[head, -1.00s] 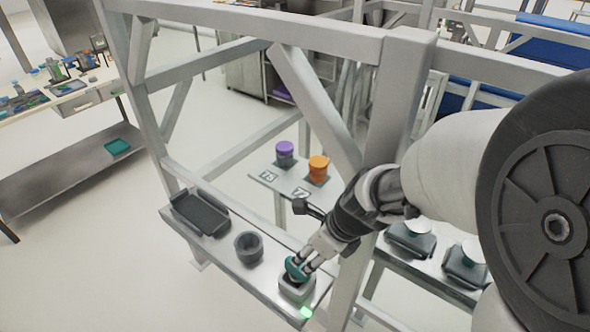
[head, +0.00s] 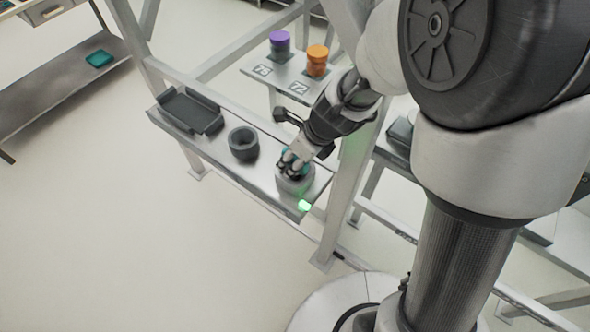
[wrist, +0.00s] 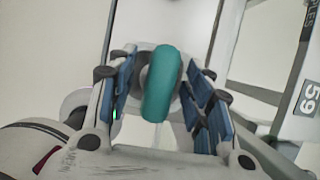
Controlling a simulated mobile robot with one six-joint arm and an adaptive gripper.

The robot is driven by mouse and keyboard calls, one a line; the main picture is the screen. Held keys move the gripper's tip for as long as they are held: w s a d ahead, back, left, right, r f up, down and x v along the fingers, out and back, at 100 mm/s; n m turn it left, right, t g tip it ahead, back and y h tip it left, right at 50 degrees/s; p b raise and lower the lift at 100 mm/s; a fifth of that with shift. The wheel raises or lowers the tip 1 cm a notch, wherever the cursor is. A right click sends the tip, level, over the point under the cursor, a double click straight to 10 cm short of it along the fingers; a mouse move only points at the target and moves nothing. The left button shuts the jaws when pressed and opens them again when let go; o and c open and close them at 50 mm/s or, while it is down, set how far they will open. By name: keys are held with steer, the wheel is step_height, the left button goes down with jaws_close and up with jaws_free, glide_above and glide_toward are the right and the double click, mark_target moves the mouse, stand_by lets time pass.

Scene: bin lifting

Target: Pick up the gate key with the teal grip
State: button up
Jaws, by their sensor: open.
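The gate key's teal grip (wrist: 161,85) stands up between my fingers in the wrist view, with gaps to the blue pads on both sides. In the head view the key is mostly hidden behind my fingers, with only bits of teal showing. It sits in a round grey holder (head: 294,184) at the right end of the narrow shelf. My gripper (head: 293,160) is open around the grip; its spread fingers also show in the wrist view (wrist: 157,90).
The shelf (head: 222,152) also carries an empty dark ring holder (head: 243,144) and a dark tray (head: 190,110). A green light (head: 304,206) glows at its front right corner. Purple (head: 279,40) and orange (head: 317,58) stacked pieces stand on a plate behind. A frame post (head: 349,160) rises close to my gripper's right.

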steer(key=shift+r, duration=0.1)
jaws_close()
stand_by(0.5)
